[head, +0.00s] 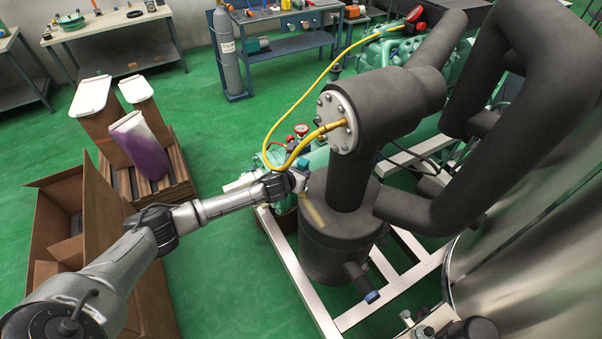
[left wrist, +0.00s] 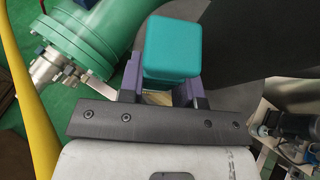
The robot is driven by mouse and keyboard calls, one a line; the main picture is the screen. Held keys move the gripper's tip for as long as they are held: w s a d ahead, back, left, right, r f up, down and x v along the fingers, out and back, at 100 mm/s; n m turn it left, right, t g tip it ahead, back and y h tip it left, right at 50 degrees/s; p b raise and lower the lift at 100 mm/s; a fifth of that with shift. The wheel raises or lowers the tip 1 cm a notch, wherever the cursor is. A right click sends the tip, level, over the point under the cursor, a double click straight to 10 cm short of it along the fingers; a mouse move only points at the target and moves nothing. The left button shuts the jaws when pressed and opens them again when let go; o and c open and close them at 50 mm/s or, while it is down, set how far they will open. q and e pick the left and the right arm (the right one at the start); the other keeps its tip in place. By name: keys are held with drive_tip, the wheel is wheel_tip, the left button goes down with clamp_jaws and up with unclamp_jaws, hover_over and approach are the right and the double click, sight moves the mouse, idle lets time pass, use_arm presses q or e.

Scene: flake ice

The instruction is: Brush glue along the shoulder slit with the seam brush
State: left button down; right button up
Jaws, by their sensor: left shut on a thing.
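My left gripper (head: 298,181) is at the near side of a black insulated vessel (head: 335,240), just above its shoulder. In the left wrist view the gripper (left wrist: 165,92) is shut on a teal block-like handle (left wrist: 172,45), which I take to be the seam brush. A small yellowish part shows below the teal between the fingers. Its bristles cannot be made out. A tan strip (head: 313,213) lies on the vessel's shoulder just below the gripper; it looks like the shoulder slit, but I cannot tell whether the brush touches it. My right gripper is not in view.
A yellow hose (head: 270,135) loops from a bolted flange (head: 337,122) close by the gripper. Thick black pipes (head: 480,170) stand to the right. An open cardboard box (head: 100,215) and a pallet (head: 170,185) with panels are at left. Green floor (head: 225,270) is clear between.

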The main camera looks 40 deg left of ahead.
use_arm(q)
drive_tip(key=shift+f, duration=0.4)
idle(0.5)
drive_tip(key=shift+d, duration=0.1)
drive_tip(key=shift+s+d, duration=0.2)
drive_tip(key=shift+d, duration=0.3)
drive_tip(key=shift+d+p, duration=0.1)
drive_tip(key=shift+p, duration=0.25)
drive_tip(key=shift+s+d+p, duration=0.2)
drive_tip(key=shift+d+p, duration=0.15)
drive_tip(key=shift+d, duration=0.15)
idle(0.3)
